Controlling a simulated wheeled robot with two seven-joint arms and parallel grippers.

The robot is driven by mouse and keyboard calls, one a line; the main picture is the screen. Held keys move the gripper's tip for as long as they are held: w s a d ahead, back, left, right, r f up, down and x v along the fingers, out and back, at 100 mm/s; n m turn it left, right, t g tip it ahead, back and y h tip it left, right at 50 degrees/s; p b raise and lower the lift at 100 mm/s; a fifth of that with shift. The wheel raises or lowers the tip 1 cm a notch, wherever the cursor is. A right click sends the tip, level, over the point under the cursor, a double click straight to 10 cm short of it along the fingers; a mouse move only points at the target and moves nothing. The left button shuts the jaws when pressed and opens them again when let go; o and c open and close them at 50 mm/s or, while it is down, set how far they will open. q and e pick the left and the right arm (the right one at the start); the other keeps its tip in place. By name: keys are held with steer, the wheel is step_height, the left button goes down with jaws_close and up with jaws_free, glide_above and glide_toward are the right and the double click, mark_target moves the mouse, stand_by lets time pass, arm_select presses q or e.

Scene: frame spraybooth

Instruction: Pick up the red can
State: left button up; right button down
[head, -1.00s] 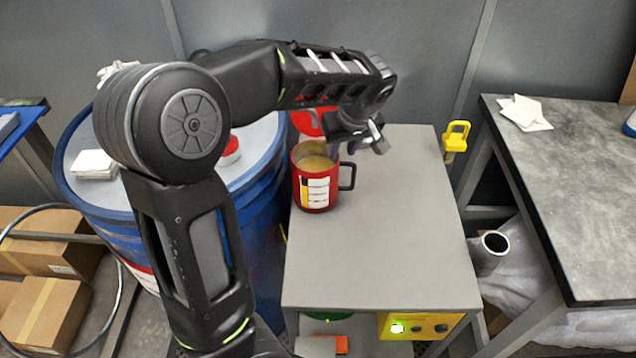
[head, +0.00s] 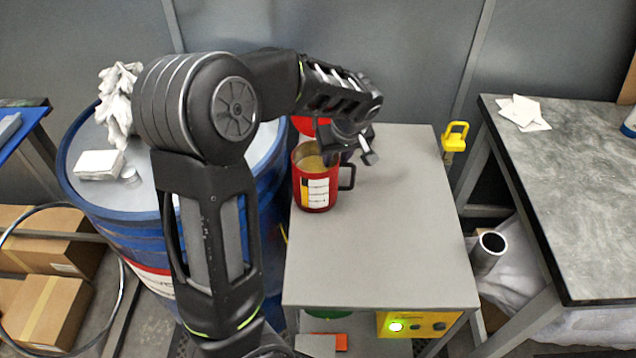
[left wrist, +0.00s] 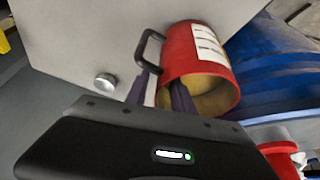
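The red can (head: 303,194) stands upright on the grey table near its left edge. It has a black handle on its right, a white label and a tan inside. It also shows in the left wrist view (left wrist: 184,58). My left gripper (head: 345,160) is over the handle side of the can, close to its rim. In the left wrist view my left gripper (left wrist: 164,95) has its two fingers apart, close to the can's rim and handle. Whether they touch the can cannot be told. My right gripper is not in view.
The grey table (head: 390,240) is clear right of the can. A blue drum (head: 125,225) stands left, with white gloves (head: 118,100) on top. A red object (head: 304,125) is behind the can. A yellow clip-like item (head: 455,135) is at the table's right edge.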

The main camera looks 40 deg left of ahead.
arm_select(q)
steer(key=shift+c, duration=0.2)
jaws_close()
stand_by(1.3)
